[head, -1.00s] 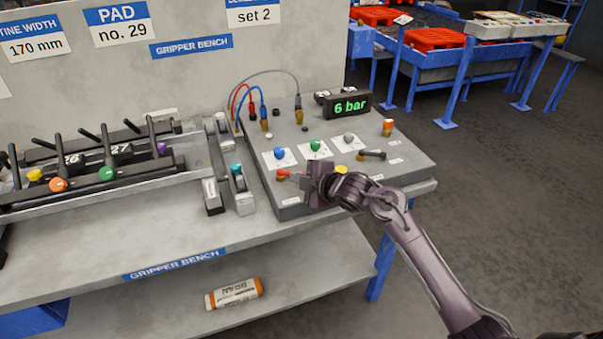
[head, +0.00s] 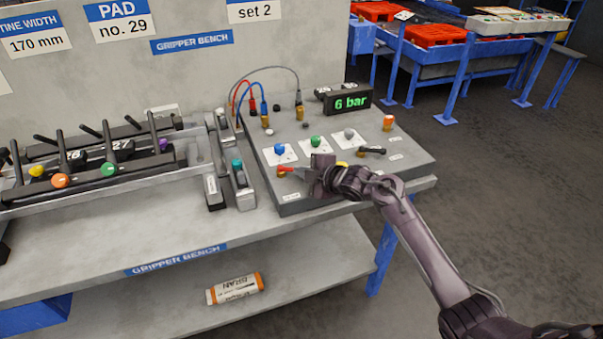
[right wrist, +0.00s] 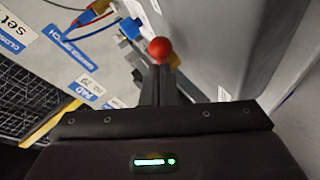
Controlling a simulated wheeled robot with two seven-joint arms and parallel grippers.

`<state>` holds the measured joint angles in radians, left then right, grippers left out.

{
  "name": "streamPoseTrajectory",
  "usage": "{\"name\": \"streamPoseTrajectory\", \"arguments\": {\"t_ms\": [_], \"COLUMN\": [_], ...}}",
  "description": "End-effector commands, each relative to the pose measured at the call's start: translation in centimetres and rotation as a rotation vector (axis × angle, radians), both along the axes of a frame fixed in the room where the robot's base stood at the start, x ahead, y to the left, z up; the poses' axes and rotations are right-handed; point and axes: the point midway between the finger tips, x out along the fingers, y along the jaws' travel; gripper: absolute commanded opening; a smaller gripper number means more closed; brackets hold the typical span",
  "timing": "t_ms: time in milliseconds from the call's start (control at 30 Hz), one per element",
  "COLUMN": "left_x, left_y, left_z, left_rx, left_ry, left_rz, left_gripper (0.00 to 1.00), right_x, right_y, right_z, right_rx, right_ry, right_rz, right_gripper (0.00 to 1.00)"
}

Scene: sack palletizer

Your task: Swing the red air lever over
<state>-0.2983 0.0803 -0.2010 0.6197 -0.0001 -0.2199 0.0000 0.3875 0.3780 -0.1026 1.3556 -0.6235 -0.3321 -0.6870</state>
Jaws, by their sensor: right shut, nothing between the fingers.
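The red air lever (head: 285,169) sits at the front left of the sloped grey control panel (head: 290,198). It lies roughly level, its handle pointing right toward my right gripper (head: 313,180). The gripper is shut and empty, low over the panel at the handle's right end. In the right wrist view a red ball end (right wrist: 160,50) shows right at the tips of the closed fingers (right wrist: 162,80). I cannot tell whether they touch. The gripper hides part of the panel behind it. My left gripper is not in view.
Blue (head: 280,149), green (head: 316,141) and grey (head: 349,133) knobs stand behind the lever. A black lever (head: 372,151) is right of the gripper. The display (head: 348,103) reads 6 bar. A rack of tools with coloured knobs (head: 109,170) stands left.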

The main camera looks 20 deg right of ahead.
Motion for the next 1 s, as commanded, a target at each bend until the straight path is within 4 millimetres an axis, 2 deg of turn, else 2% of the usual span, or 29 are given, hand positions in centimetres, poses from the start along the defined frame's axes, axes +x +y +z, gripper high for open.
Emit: {"name": "streamPoseTrajectory", "arguments": {"t_ms": [467, 1000], "left_x": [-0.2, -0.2], "left_y": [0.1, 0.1], "left_z": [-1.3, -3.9], "left_rx": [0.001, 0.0], "left_ry": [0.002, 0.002], "left_rz": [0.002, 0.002], "left_gripper": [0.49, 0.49], "right_x": [0.6, 2.3], "right_y": [-0.7, -1.9], "right_z": [-0.2, -0.2], "right_rx": [-0.001, -0.001], "right_ry": [0.001, 0.001], "right_rz": [0.097, 0.093], "right_gripper": [0.0, 0.0]}}
